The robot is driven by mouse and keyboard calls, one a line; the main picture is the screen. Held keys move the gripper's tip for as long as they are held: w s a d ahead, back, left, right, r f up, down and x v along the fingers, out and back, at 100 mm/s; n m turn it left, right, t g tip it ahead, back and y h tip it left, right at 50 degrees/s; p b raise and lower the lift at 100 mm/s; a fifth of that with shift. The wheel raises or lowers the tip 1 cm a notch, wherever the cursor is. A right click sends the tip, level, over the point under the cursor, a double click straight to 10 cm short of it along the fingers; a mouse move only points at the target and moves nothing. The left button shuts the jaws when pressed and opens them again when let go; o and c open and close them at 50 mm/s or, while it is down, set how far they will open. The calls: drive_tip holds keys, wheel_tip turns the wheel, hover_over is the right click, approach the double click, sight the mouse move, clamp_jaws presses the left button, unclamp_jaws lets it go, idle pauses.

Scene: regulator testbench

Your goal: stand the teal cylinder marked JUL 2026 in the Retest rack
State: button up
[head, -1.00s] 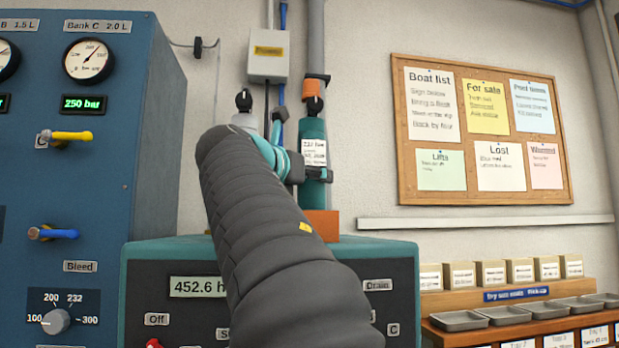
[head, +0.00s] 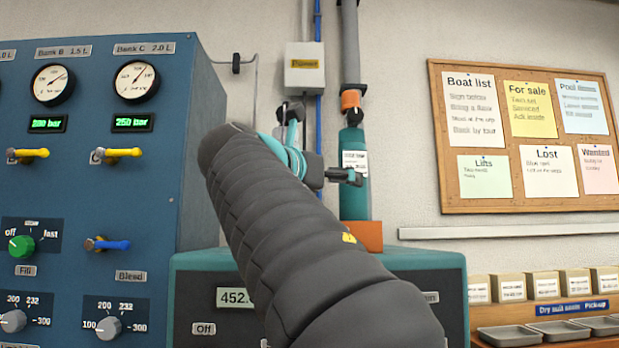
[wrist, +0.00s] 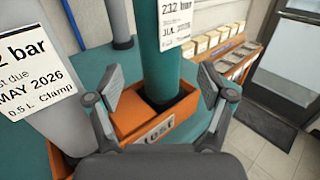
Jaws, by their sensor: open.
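In the wrist view the teal cylinder (wrist: 160,70) stands upright in an orange rack (wrist: 122,130); the label reads 232 bar and JUL 2026. The rack's front plate is partly cut off by my gripper and reads about "..est". My gripper (wrist: 160,88) is open, with one finger on each side of the cylinder and gaps at both. In the head view my gripper (head: 347,176) is at the cylinder's label height, and the orange rack (head: 368,236) shows below.
A pale cylinder (wrist: 30,70) marked MAY 2026, 0.5 L Clamp stands close at left in the wrist view. A teal-edged test bench (head: 200,262) and blue gauge panel (head: 180,130) are near my arm. Trays and boxes (head: 545,288) stand at right, with open floor (wrist: 255,150) beyond.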

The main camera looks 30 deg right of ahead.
drive_tip(key=shift+v, duration=2.8)
